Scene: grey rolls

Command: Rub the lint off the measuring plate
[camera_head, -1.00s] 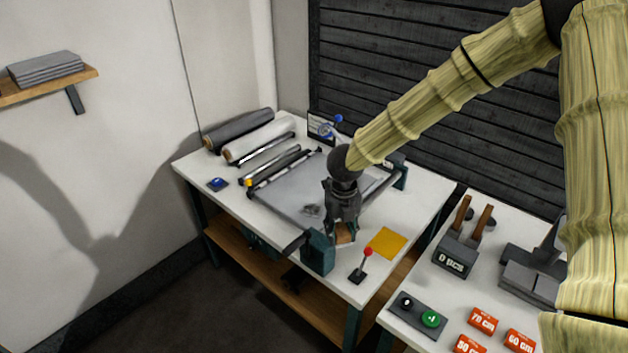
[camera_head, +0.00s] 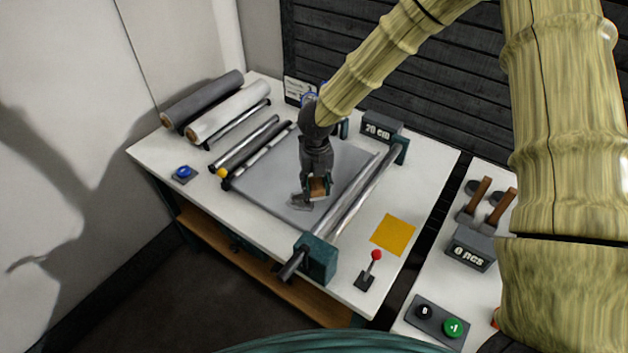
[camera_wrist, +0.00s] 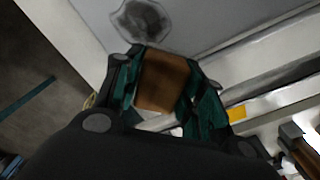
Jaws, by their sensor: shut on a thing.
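The measuring plate (camera_head: 268,190) is a flat grey sheet between the rollers on the white table. A darker grey patch of lint (camera_head: 301,202) lies near its front edge. In the wrist view the lint (camera_wrist: 142,20) shows as a round smudge just beyond my fingertips. My gripper (camera_head: 318,188) is shut on a brown block (camera_head: 317,187). The block (camera_wrist: 163,82) also shows between my green fingers in the wrist view. My gripper is over the plate, right beside the lint. I cannot tell whether the block touches the plate.
Metal rollers (camera_head: 352,198) run along the plate's right side, with a dark green end block (camera_head: 316,258) at the front. A red-knobbed lever (camera_head: 369,270) and a yellow square (camera_head: 393,234) are to the right. Grey and white rolls (camera_head: 228,111) lie at the back left.

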